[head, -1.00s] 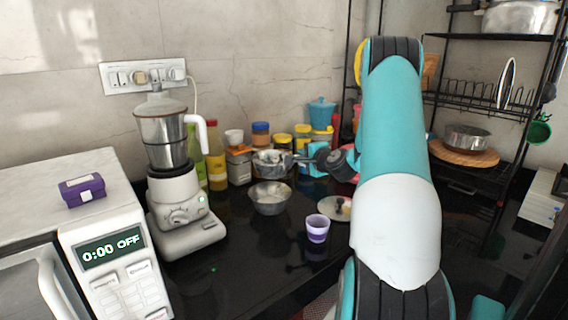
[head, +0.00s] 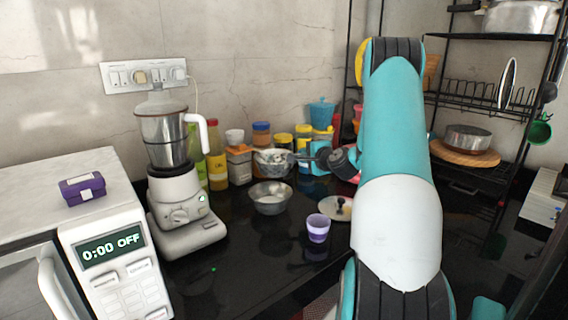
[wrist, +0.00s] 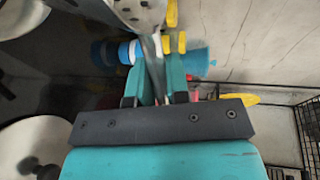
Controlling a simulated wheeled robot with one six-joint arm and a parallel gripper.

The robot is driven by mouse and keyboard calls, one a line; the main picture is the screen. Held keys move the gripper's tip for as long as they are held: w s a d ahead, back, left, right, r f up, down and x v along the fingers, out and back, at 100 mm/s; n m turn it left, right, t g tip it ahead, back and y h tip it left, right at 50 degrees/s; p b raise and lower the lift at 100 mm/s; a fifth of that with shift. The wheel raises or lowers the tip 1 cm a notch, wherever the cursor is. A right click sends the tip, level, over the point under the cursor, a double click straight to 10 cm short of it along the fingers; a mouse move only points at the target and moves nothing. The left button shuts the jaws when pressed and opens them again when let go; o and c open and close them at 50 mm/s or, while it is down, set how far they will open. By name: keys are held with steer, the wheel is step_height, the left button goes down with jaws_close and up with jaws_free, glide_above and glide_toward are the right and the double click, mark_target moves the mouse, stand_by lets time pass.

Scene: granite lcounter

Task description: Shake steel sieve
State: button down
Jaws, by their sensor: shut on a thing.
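The steel sieve (head: 272,163) is a small perforated metal bowl with a handle, held in the air above and behind a steel bowl (head: 270,199) on the black counter. My gripper (head: 306,158) is to the right of the sieve, shut on its handle. In the wrist view, my gripper's teal fingers (wrist: 154,85) close around the metal handle, and part of the sieve (wrist: 142,10) with dark holes shows at the top edge. The sieve's contents cannot be made out.
A mixer grinder (head: 178,190) stands left of the bowl, beside a microwave (head: 110,255). A purple cup (head: 317,228) and a round lid (head: 337,208) stand in front. Bottles and jars (head: 262,136) line the wall. A black rack (head: 470,100) is at the right.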

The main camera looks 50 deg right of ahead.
steer(key=shift+r, duration=0.15)
step_height(320, 180, up, 6)
steer(key=p, duration=0.4)
steer(key=shift+p, duration=0.35)
steer(key=shift+s, duration=0.1)
